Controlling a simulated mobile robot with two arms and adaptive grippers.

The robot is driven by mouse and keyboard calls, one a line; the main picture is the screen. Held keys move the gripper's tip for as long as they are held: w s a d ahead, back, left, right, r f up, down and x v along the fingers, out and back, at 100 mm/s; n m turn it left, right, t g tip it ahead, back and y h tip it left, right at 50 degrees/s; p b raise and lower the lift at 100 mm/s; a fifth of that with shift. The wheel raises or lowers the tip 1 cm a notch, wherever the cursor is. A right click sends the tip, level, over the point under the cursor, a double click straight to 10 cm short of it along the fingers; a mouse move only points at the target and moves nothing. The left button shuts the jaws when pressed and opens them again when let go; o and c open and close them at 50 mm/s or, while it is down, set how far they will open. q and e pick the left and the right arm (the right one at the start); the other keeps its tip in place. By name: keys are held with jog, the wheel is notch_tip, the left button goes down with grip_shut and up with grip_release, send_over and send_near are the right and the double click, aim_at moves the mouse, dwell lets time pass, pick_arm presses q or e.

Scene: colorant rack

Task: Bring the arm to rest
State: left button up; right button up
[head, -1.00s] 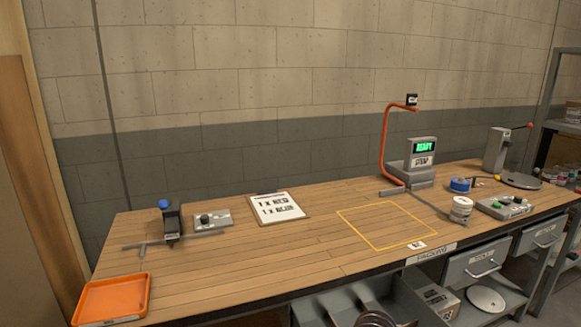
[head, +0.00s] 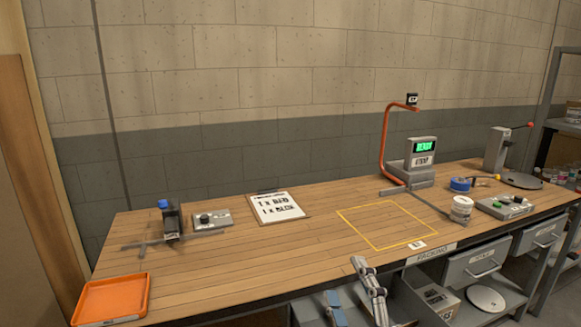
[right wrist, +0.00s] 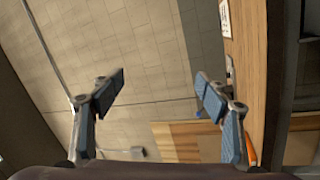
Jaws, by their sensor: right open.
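My right gripper (head: 350,290) shows at the bottom of the head view, in front of the bench's front edge, with its fingers spread. In the right wrist view its two blue-padded fingers (right wrist: 158,92) stand wide apart with nothing between them. It is clear of the bench top and touches nothing that I can see. My left gripper is in neither view.
The wooden bench (head: 240,262) carries an orange tray (head: 112,299), a clipboard (head: 277,207), a yellow outlined square (head: 387,226) and a scanner stand with a READY screen (head: 425,147). Grey drawers (head: 478,262) hang below. The bench's middle is clear.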

jog(key=s+d+f+m+g+h, duration=0.2)
jog(key=s+d+f+m+g, duration=0.15)
jog(key=f, duration=0.35)
jog(key=s+d+f+m+g+h, duration=0.2)
jog(key=d+f+m, duration=0.2)
jog(key=f, duration=0.3)
jog(key=s+d+f+m+g+h, duration=0.2)
jog(key=s+d+f+m+g, duration=0.1)
jog(key=f, duration=0.4)
jog(key=s+f+m+g+y, duration=0.15)
jog(key=s+f+g, duration=0.3)
jog(key=s, duration=0.45)
jog(key=s+f+m+g, duration=0.35)
jog(key=s+f, duration=0.25)
jog(key=s, duration=0.3)
notch_tip(320, 180, down, 27)
jog(key=s+n+g, duration=0.1)
jog(key=s+g, duration=0.1)
jog(key=s+d+f, duration=0.2)
jog(key=s+f, duration=1.4)
jog(key=s, duration=0.1)
jog(key=shift+d+g, duration=0.35)
